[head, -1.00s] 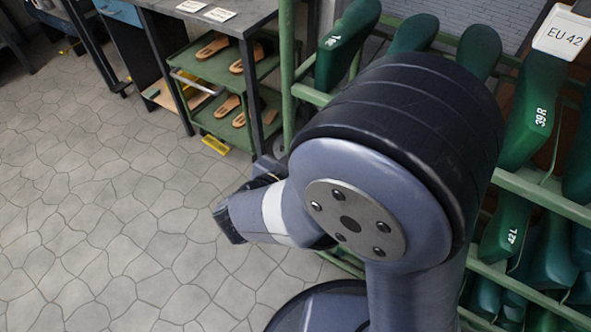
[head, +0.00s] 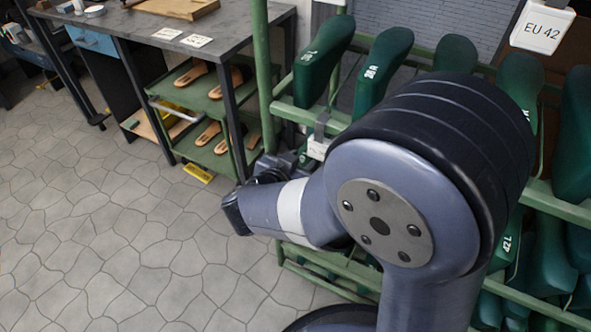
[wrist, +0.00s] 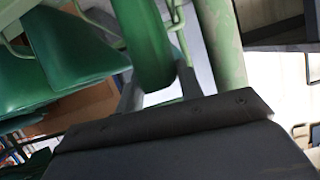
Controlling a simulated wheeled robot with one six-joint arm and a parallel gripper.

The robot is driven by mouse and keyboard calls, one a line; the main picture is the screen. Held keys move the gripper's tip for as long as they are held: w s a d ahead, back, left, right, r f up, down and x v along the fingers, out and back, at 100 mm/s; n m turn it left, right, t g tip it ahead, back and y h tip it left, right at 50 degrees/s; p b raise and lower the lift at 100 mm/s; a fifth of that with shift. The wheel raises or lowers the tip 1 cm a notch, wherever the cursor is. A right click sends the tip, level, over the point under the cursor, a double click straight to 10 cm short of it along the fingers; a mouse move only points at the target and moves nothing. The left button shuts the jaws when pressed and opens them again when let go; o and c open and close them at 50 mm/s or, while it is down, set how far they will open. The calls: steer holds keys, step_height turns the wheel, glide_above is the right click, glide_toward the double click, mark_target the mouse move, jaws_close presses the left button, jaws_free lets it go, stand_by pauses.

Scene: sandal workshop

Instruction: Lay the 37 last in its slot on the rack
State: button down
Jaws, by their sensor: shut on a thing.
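My gripper (wrist: 158,86) shows in the wrist view, its two grey fingers shut on a dark green last (wrist: 144,40), which runs up between them out of the picture. No number is readable on it there. In the head view my own arm hides most of the gripper and the held last. The green rack (head: 262,70) stands at the right in the head view, with several green lasts in its rows. Its left post is close beside the held last in the wrist view (wrist: 219,45). I cannot tell whether the held last touches the rack.
A white EU 42 sign (head: 543,27) hangs at the rack's upper right. A dark workbench (head: 215,35) and a green shelf with several tan soles (head: 208,133) stand left of the rack. The stone floor (head: 110,220) at the left is clear.

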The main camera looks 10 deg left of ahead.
steer(key=shift+w+d+b, duration=0.25)
steer(key=shift+w+b, duration=0.05)
steer(key=shift+w, duration=0.3)
steer(key=shift+f+b, duration=0.5)
steer(key=shift+f, duration=0.8)
steer(key=c, duration=0.9)
jaws_free()
steer(key=shift+f, duration=0.1)
steer(key=shift+o, duration=0.2)
steer(key=shift+s, duration=0.1)
steer(key=p+v, duration=0.4)
steer(key=v, duration=0.7)
steer(key=shift+p, duration=0.35)
